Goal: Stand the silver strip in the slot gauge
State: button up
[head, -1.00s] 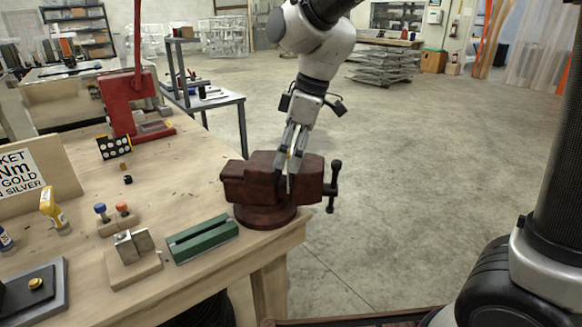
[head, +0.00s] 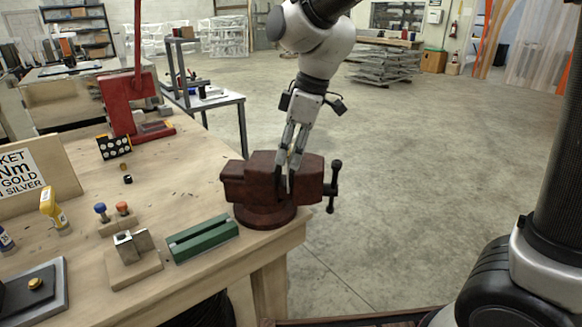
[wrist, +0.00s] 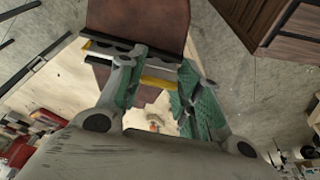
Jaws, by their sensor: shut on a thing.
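My gripper (head: 291,158) points down at the dark red vise (head: 250,184) on the near right corner of the bench. In the wrist view its two fingers (wrist: 158,75) reach the vise jaws and are shut on a thin strip. A pale, silver-looking edge (wrist: 105,50) shows beside the jaws; the fingers hide part of it. Whether the strip is clear of the jaws I cannot tell. A green block with a long groove (head: 203,239) lies left of the vise and looks like the slot gauge. The gripper is apart from it.
A wooden block with a small metal fixture (head: 133,262) stands left of the green block. Blue and orange knobs (head: 111,215), a yellow bottle (head: 54,211) and a red press (head: 130,105) are also on the bench. The vise handle (head: 334,187) sticks out right over open floor.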

notch_tip(320, 180, up, 10)
dwell(1.2)
jog(key=shift+d, duration=0.1)
